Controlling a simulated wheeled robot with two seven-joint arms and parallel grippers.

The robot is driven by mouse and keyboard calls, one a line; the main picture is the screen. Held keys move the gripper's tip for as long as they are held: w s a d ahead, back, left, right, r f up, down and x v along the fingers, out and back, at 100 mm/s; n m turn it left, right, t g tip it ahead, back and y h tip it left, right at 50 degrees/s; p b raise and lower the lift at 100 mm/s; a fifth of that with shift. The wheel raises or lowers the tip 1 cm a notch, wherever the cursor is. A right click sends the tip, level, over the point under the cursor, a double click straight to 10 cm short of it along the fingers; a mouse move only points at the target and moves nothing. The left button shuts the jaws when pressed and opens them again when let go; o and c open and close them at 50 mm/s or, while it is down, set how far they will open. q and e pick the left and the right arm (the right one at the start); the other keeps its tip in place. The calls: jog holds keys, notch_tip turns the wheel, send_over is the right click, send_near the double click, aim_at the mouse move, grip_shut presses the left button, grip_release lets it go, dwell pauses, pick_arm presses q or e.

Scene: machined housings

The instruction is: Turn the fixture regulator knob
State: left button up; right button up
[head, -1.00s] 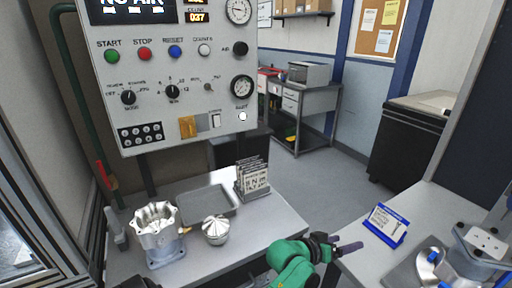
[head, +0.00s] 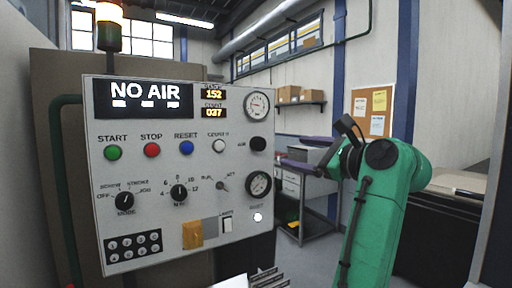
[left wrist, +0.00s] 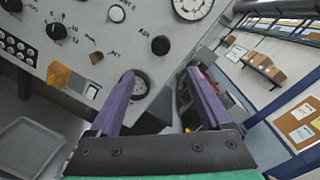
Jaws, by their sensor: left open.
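A white control panel (head: 150,215) fills the left of the head view. A round black knob (head: 258,144), marked with a short label that seems to read AIR, sits between an upper and a lower gauge. The knob also shows in the left wrist view (left wrist: 160,45), just beyond the fingertips. My left gripper (head: 280,151), with purple fingers on a green arm, is open and empty, just right of the knob and pointing at the panel. In the wrist view its fingers (left wrist: 160,72) frame the lower gauge (left wrist: 138,88). My right gripper is not in view.
The upper gauge (head: 257,104) and lower gauge (head: 259,184) flank the knob closely. The display (head: 145,97) reads NO AIR. Start, stop and reset buttons and a mode dial (head: 124,201) are further left. A grey tray (left wrist: 30,145) lies below the panel.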

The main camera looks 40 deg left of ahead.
aim_at(262, 145)
pick_arm(q)
jog(key=a+p, duration=0.1)
jog(key=a, duration=0.3)
jog(key=w+a+p, duration=0.1)
jog(key=a+p, duration=0.1)
jog(key=a, duration=0.2)
jog(key=w+a+p, duration=0.1)
jog(key=a+p, duration=0.1)
jog(key=a, duration=0.2)
jog(key=shift+w+a+r, duration=0.15)
jog(key=shift+w+a, duration=0.1)
jog(key=shift+a, duration=0.05)
jog(key=shift+a+p, duration=0.3)
jog(key=shift+a, duration=0.05)
jog(key=shift+w, duration=0.15)
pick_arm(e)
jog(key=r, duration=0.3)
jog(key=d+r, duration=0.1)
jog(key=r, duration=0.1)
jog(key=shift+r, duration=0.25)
pick_arm(q)
jog(key=shift+f, duration=0.2)
jog(key=c, duration=0.9)
grip_shut()
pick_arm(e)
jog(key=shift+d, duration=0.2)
